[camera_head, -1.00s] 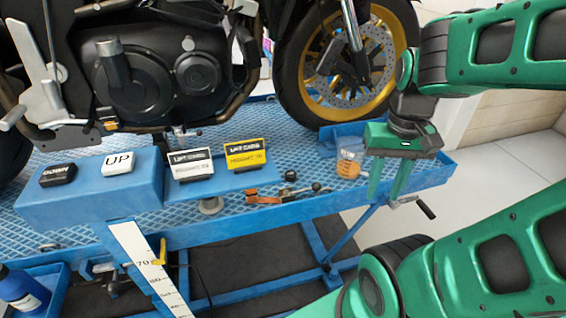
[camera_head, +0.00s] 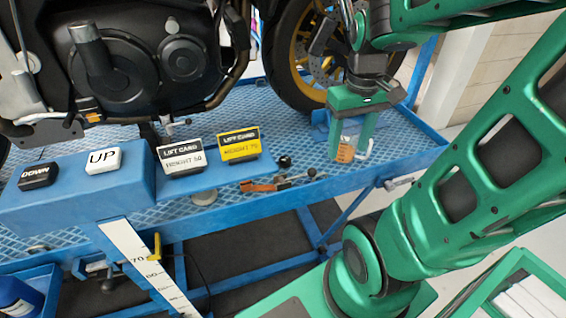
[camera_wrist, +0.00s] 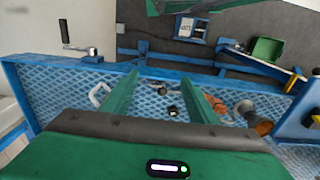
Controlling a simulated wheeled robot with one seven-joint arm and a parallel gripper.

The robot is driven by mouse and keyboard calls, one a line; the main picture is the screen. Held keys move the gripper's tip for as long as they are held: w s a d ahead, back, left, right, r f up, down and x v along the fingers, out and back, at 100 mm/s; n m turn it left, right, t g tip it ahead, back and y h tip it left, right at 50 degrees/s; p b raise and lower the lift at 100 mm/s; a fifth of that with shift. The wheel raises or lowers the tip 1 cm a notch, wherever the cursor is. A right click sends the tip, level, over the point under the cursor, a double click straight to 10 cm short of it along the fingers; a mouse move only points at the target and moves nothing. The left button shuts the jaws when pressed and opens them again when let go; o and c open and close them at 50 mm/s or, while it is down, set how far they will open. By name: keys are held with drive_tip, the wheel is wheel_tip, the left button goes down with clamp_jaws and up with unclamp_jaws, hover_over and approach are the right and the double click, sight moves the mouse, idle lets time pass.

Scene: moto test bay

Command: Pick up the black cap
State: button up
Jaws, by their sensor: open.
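A small black cap (camera_head: 284,161) sits on the blue diamond-plate platform (camera_head: 220,127), behind a tool with an orange handle. In the wrist view the black cap (camera_wrist: 172,111) appears between my two fingers, beyond them on the platform. My gripper (camera_head: 350,152) is open and empty, pointing down, to the right of the cap in the head view. Its green fingers also show in the wrist view (camera_wrist: 159,78). The cap is apart from both fingers.
The orange-handled tool (camera_head: 264,186) and a black-knobbed lever (camera_head: 311,172) lie close to the cap. An orange-marked clear cup (camera_head: 345,150) shows by my fingers. Lift cards (camera_head: 239,146) stand to the left. The motorcycle wheel (camera_head: 285,70) rises behind.

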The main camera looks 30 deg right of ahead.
drive_tip(key=w+f+n, duration=0.3)
drive_tip(key=w+n, duration=0.2)
drive_tip(key=w, duration=0.5)
drive_tip(key=n+y, duration=0.1)
drive_tip(key=n, duration=0.5)
approach(285, 159)
drive_tip(key=shift+t, duration=0.4)
drive_tip(key=shift+a+f, duration=0.15)
drive_tip(key=shift+f, duration=1.25)
drive_tip(key=shift+a+f, duration=0.15)
drive_tip(key=shift+f, duration=1.2)
drive_tip(key=shift+a+f, duration=0.15)
drive_tip(key=shift+f, duration=1.25)
drive_tip(key=c, duration=1.1)
